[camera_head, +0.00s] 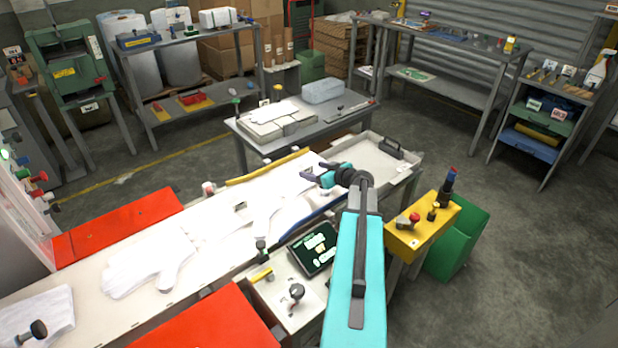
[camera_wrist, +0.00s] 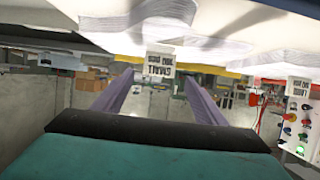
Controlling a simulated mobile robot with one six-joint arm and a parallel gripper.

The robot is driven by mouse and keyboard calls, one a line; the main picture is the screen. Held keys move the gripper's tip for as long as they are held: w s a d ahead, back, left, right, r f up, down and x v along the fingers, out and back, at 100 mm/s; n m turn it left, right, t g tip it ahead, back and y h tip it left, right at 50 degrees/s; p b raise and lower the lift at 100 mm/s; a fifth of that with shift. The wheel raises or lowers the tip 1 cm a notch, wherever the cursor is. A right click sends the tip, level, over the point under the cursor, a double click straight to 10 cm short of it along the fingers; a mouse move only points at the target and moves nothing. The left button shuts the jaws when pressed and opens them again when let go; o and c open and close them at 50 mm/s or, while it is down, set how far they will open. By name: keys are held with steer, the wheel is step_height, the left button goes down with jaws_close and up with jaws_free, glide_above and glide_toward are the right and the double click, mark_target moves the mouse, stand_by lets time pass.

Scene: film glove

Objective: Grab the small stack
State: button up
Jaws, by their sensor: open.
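A white layered film stack (camera_wrist: 125,20) fills the upper part of the wrist view, its sheet edges showing. A small white label, apparently upside down in that view (camera_wrist: 160,63), shows between my fingertips. In the head view, white film stacks lie on the long pale table; one (camera_head: 290,182) is beside my gripper (camera_head: 318,177). My gripper is open, its two purple fingers apart in the wrist view (camera_wrist: 158,80), with nothing seen held between them. I cannot tell whether the fingers touch the stack.
A shallow pale tray (camera_head: 345,153) adjoins the table's far end. A yellow rail (camera_head: 268,167) and blue rail (camera_head: 318,210) flank the stacks. A dark screen (camera_head: 314,248) and yellow control box (camera_head: 424,228) stand near my arm. Glove-shaped white film (camera_head: 150,262) lies left.

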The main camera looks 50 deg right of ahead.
mark_target(308, 167)
steer(key=shift+p+x, duration=1.1)
steer(key=shift+x, duration=0.5)
steer(key=shift+p+x, duration=0.3)
steer(key=shift+x, duration=0.7)
steer(key=shift+s+d, duration=0.1)
steer(key=shift+d, duration=0.05)
steer(key=c, duration=1.2)
steer(key=shift+o, duration=0.2)
steer(key=shift+r, duration=0.2)
steer(key=shift+r+b, duration=0.85)
steer(key=shift+r, duration=0.25)
steer(key=s+a+r+b, duration=0.1)
steer(key=s+a+b, duration=0.1)
steer(key=s, duration=0.5)
steer(key=s+a+r+b, duration=0.1)
steer(key=s+a+b, duration=0.2)
steer(key=s, duration=0.5)
steer(key=shift+a+r+b, duration=0.2)
steer(key=shift+a+b, duration=0.15)
steer(key=shift+a, duration=0.15)
steer(key=shift+w, duration=0.1)
